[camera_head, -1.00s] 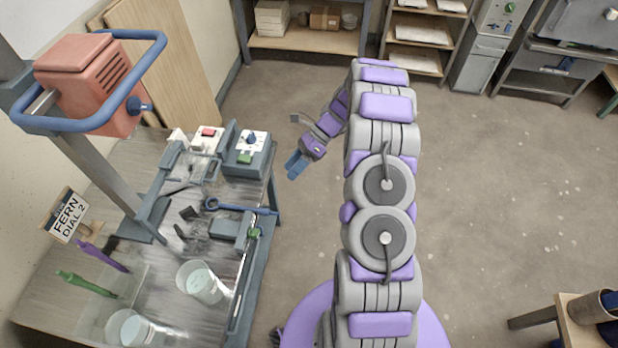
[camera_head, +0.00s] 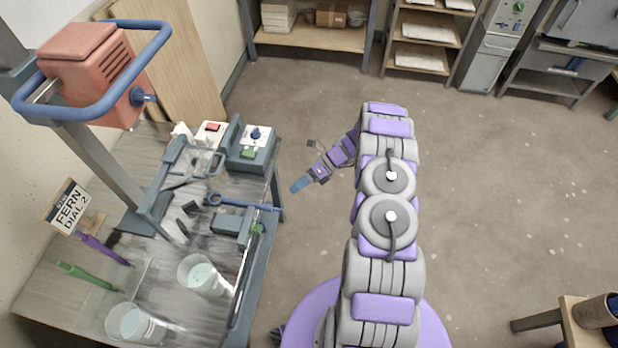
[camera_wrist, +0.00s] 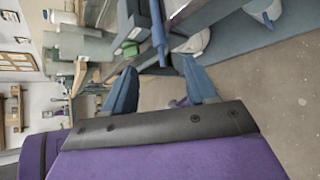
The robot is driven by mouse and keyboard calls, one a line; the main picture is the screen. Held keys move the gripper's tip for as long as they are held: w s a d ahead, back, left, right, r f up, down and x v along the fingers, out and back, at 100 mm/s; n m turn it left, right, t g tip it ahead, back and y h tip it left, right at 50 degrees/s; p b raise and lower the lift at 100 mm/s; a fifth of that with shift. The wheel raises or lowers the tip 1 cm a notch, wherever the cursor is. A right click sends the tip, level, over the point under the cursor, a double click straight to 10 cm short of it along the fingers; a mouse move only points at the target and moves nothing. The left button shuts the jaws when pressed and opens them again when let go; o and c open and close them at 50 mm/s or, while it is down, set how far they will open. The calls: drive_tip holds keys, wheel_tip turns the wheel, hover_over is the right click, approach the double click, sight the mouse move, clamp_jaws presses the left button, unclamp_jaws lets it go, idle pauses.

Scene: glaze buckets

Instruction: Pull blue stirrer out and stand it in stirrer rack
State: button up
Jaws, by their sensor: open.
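A dark blue rod with a ring at one end (camera_head: 240,204) lies across the bench, its plain end reaching past the bench's right edge. It is the likeliest blue stirrer, but I cannot be sure. A blue rod (camera_wrist: 158,34) also shows beyond my fingers in the wrist view. My gripper (camera_head: 299,185) is beside the bench's right edge, close to the rod's end but apart from it. In the wrist view my gripper (camera_wrist: 160,86) is open with nothing between its fingers. A green stirrer (camera_head: 88,275) and a purple stirrer (camera_head: 103,249) are at the bench's left, by a clear, hard-to-read holder.
Two pale buckets (camera_head: 203,278) (camera_head: 134,322) stand at the bench's front. A red mixer head (camera_head: 92,75) on a grey post rises at the left. A switch box (camera_head: 252,146) sits at the back right of the bench.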

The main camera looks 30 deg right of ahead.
drive_tip(key=b+x, duration=0.2)
drive_tip(key=x, duration=0.9)
drive_tip(key=shift+a+f, duration=0.15)
drive_tip(key=shift+a, duration=0.1)
clamp_jaws()
idle(0.5)
